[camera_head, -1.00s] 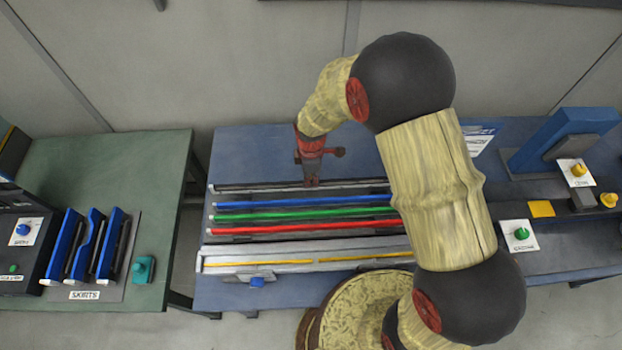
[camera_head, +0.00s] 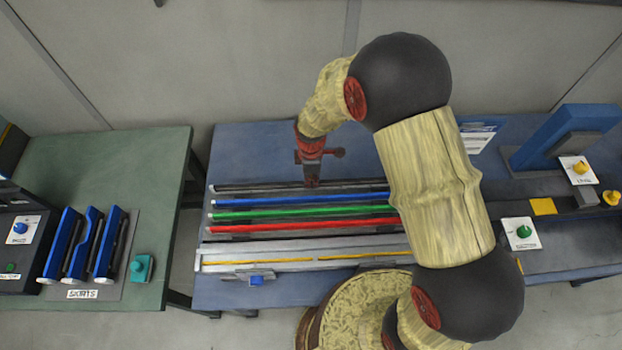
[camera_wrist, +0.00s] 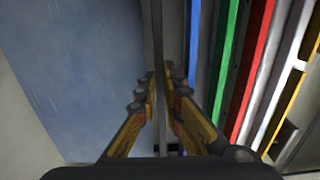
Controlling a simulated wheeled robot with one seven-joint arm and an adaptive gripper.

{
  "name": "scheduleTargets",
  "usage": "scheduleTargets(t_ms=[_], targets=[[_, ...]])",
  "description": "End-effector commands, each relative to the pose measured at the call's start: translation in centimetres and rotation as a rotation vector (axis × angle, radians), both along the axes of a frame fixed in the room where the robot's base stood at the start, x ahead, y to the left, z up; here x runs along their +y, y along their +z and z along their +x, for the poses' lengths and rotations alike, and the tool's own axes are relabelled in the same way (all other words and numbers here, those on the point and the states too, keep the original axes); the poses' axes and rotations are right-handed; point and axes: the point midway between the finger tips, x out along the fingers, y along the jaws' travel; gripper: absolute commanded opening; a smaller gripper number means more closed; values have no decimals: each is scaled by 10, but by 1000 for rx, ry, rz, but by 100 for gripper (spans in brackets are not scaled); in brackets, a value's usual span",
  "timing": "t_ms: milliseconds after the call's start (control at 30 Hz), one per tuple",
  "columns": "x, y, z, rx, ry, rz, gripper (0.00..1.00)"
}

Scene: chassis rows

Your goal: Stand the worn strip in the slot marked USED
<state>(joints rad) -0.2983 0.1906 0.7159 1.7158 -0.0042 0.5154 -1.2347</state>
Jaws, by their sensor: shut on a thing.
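My gripper (camera_head: 312,184) points down at the back of the strip rack on the blue table. It is shut on a thin dark grey strip (camera_wrist: 158,35), which runs between its fingers in the wrist view. In the head view this dark strip (camera_head: 255,187) lies along the rack's back edge, behind the blue strip (camera_head: 270,202). Wear on it is too small to make out. I cannot read a USED mark in any view, so I cannot tell which slot it is.
A green strip (camera_head: 270,213), a red strip (camera_head: 290,225) and a pale rail with yellow lines (camera_head: 225,265) lie in front. A green table (camera_head: 125,165) at left holds blue holders labelled SKIRTS. A blue stand (camera_head: 570,130) is at right. My arm hides the rack's right end.

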Motion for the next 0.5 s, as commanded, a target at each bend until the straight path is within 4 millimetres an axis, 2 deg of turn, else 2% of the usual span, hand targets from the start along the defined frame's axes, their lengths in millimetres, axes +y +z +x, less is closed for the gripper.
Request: scheduleTargets(t_ms=[500], targets=[[0, -2, 1, -2, 0, 1, 0]])
